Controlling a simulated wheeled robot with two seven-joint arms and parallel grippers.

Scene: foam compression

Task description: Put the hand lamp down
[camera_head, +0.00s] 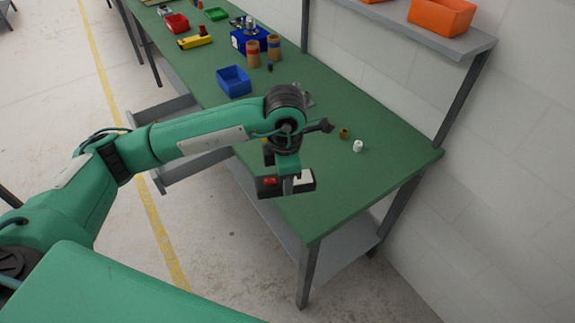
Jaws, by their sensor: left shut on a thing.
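The hand lamp (268,187) is a small dark box with a red patch and a pale part on its right side. It shows near the left front edge of the green workbench (330,205). My left gripper (288,183) points down and is shut on the lamp from above. The gripper hides the middle of the lamp. I cannot tell whether the lamp's underside touches the bench top. My right gripper is not in view.
A brown cap (343,133) and a white fitting (358,146) stand right of the gripper. A blue bin (234,81), brown cylinders (274,48) and a yellow tool (195,41) are further back. The bench's front right is clear. An orange bin (441,16) sits on the shelf.

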